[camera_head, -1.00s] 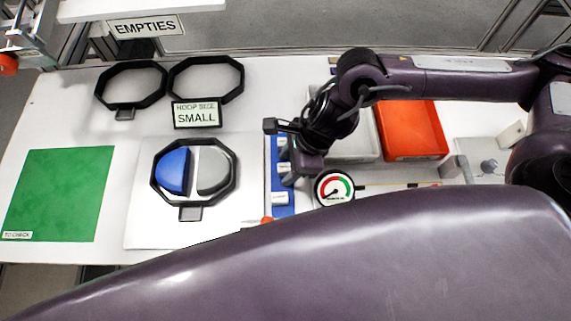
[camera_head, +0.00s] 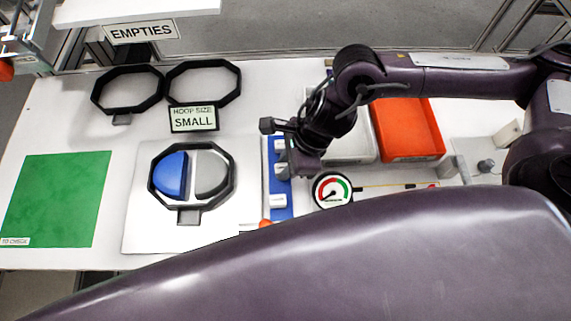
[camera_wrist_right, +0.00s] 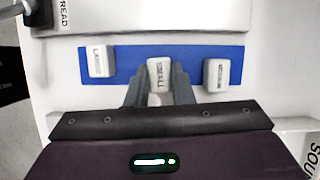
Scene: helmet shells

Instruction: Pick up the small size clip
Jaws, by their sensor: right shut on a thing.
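The small clip (camera_wrist_right: 160,73) is a pale block marked "SMALL". It stands at the blue strip (camera_wrist_right: 130,57), between the large clip (camera_wrist_right: 99,62) on the left and the medium clip (camera_wrist_right: 216,74) on the right. My right gripper (camera_wrist_right: 160,88) is shut on the small clip, with a finger on each side. The clip still appears to be at the strip; I cannot tell if it is lifted. In the head view my right gripper (camera_head: 287,162) is over the blue strip (camera_head: 281,207) and hides part of it. My left gripper is out of view.
Left of the strip, a black octagonal hoop (camera_head: 229,187) surrounds blue and grey half discs. Two empty hoops lie behind, near the "SMALL" sign (camera_head: 194,118). A round gauge (camera_head: 332,190) and a red bin (camera_head: 408,130) are to the right. The green mat (camera_head: 55,200) is bare.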

